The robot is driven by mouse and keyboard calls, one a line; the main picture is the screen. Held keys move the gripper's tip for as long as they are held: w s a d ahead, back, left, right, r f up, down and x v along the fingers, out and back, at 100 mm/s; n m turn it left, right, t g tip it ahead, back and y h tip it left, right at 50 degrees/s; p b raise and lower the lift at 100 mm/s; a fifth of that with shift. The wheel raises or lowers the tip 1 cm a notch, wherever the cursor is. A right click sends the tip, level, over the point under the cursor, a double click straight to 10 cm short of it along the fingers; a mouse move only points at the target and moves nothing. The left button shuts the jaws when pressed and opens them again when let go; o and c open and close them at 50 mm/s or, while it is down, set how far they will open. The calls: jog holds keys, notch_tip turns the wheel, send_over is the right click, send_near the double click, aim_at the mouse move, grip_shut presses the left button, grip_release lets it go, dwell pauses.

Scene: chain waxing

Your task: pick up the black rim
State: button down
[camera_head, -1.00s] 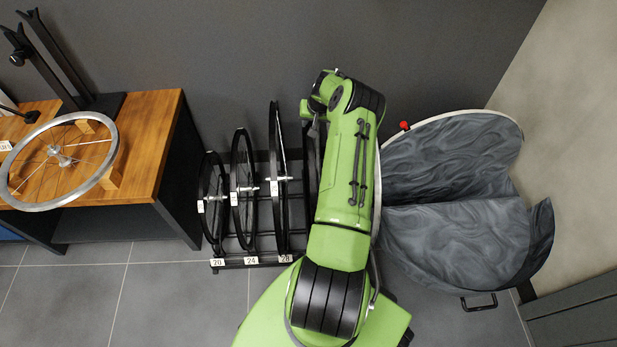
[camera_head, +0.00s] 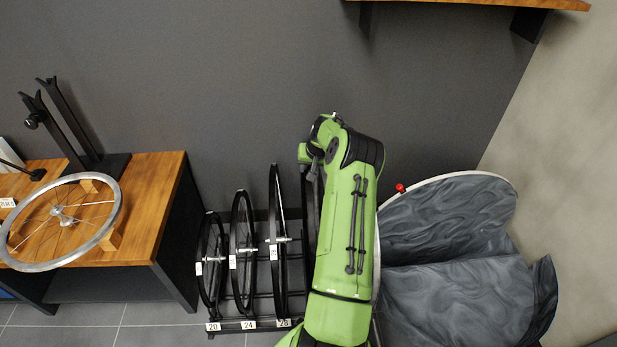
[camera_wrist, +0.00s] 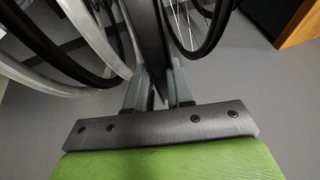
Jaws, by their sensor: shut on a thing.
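In the wrist view a dark, flat-sided rim (camera_wrist: 149,38) runs upright between the two fingers. My gripper (camera_wrist: 158,92) is shut on this black rim; only the part near the fingers shows clearly. In the head view a dark rim edge (camera_head: 308,190) shows just left of my arm, to the right of the wheel labelled 28, and is mostly hidden. My gripper's fingertips are hidden by my arm in the head view.
Black wheels labelled 20 (camera_head: 210,265), 24 (camera_head: 236,240) and 28 (camera_head: 275,215) stand in a floor rack. A wooden bench (camera_head: 150,200) holds a silver wheel (camera_head: 25,262). A grey fabric-lined bin (camera_head: 450,235) is close on the right. A wooden shelf (camera_head: 470,3) is above.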

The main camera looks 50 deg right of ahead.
notch_tip(320, 180, up, 36)
jog(key=p, duration=2)
jog(key=shift+f, duration=0.25)
